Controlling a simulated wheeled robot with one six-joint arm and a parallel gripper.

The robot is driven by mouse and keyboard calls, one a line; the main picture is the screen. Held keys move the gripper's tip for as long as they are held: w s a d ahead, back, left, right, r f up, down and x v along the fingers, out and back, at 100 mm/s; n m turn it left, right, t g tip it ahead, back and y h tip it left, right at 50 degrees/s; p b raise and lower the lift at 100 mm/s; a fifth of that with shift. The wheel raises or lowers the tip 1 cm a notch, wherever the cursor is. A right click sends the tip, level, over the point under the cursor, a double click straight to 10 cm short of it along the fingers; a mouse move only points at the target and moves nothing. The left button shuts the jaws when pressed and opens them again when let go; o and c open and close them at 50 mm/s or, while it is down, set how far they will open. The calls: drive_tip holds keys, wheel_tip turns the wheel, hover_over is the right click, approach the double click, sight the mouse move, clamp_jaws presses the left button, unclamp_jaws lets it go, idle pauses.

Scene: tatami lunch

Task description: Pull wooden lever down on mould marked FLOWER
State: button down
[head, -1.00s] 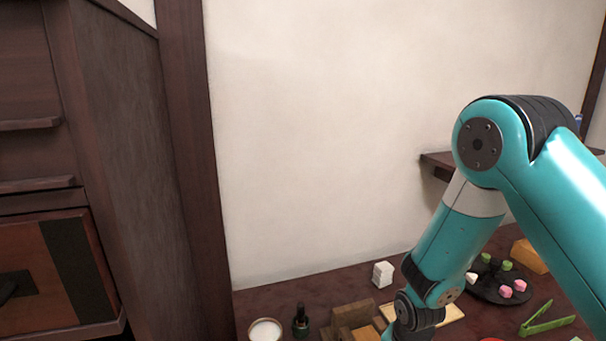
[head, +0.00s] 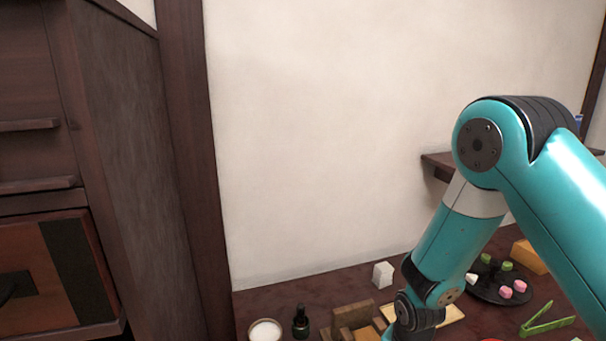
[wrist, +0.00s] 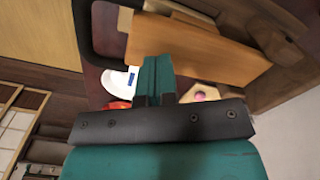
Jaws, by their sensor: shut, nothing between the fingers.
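In the wrist view my gripper (wrist: 157,64) is shut and empty, its two teal fingers together. A broad light-brown wooden piece (wrist: 215,55) lies just beyond and beside the fingertips; I cannot tell whether they touch it or whether it is the lever. In the head view brown wooden blocks (head: 352,316), possibly the moulds, stand on the dark table at the bottom edge, partly cut off and partly behind my arm. No FLOWER marking can be read. My gripper is out of the head view.
A white cup (head: 265,330), a dark bottle (head: 301,322) and a white block (head: 383,274) stand around the wooden blocks. A black plate (head: 492,284) with sweets and green tongs (head: 546,320) lie to the right. The wrist view shows a white item with a blue mark (wrist: 118,81).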

drive_tip(key=shift+f+b, duration=0.95)
drive_tip(key=shift+f, duration=0.75)
idle(2.7)
wheel_tip(320, 180, up, 7)
drive_tip(key=p, duration=0.5)
drive_tip(key=shift+r+p, duration=0.15)
drive_tip(key=shift+p, duration=0.25)
drive_tip(key=s+a+r+n+y, duration=0.2)
drive_tip(key=s+r+n, duration=0.3)
drive_tip(key=r, duration=0.7)
drive_tip(key=s+a+r+n+y, duration=0.1)
drive_tip(key=s+a+r+n, duration=0.3)
drive_tip(key=r, duration=0.8)
drive_tip(key=s+d+r+n+y, duration=0.1)
drive_tip(key=s+r+n, duration=0.5)
drive_tip(key=s, duration=0.3)
drive_tip(key=shift+s+d+n, duration=0.25)
drive_tip(key=shift+s+n, duration=0.05)
